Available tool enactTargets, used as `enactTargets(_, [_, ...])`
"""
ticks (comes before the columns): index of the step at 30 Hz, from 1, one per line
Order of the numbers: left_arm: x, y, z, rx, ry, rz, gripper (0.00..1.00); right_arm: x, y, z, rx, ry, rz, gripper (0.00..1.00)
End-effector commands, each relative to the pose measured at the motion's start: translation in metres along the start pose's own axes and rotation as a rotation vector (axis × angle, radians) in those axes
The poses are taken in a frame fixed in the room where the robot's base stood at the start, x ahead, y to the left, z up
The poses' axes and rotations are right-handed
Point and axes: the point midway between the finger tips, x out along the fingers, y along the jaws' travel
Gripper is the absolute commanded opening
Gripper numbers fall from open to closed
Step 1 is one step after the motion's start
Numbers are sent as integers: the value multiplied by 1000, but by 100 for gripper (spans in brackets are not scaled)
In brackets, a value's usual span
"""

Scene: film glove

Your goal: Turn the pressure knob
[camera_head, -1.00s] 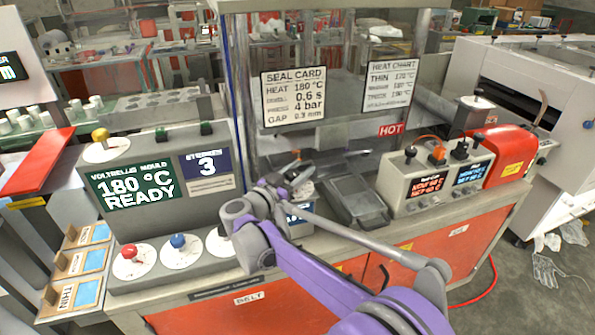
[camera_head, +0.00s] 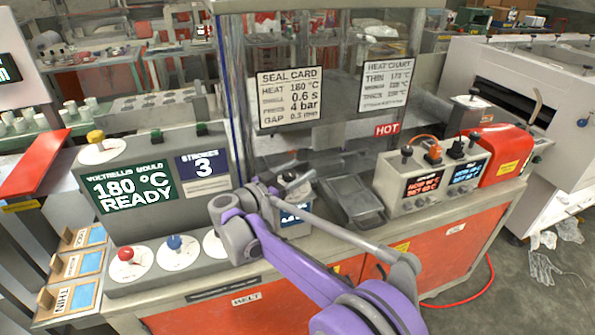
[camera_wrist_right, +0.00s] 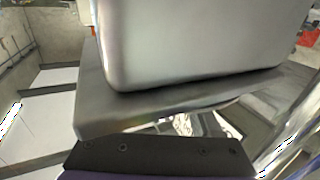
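A small box with a blue-lit display (camera_head: 293,216) stands on the bench with a dark knob (camera_head: 288,176) on top; its label is unreadable, so I cannot tell if this is the pressure knob. My right gripper (camera_head: 268,188) is at this box's left side, partly covering it. Its fingers are too small and overlapped to read. In the right wrist view, a smooth grey block (camera_wrist_right: 190,45) fills the upper middle, and fingertips are not clear. A red knob (camera_head: 125,254) and a blue knob (camera_head: 174,242) sit on white dials on the grey panel. My left gripper is not in view.
The grey console shows a green screen (camera_head: 133,187) reading 180 °C READY. A yellow knob (camera_head: 95,136) sits on its top left. A clear guard with a seal card (camera_head: 291,98) stands behind. A control box with two displays (camera_head: 424,185) is to the right, beside a red unit (camera_head: 505,155).

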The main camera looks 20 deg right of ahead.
Motion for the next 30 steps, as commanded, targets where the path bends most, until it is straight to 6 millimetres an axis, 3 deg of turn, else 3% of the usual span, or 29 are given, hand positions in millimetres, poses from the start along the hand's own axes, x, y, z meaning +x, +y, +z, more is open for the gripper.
enactTargets(13, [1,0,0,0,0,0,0,-9,-1,0,-1,1,-2,76])
enactTargets(24, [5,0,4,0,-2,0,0,-79,-1,0,0,0,-4,76])
enactTargets(30, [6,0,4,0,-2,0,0,-104,0,0,0,0,-2,76])
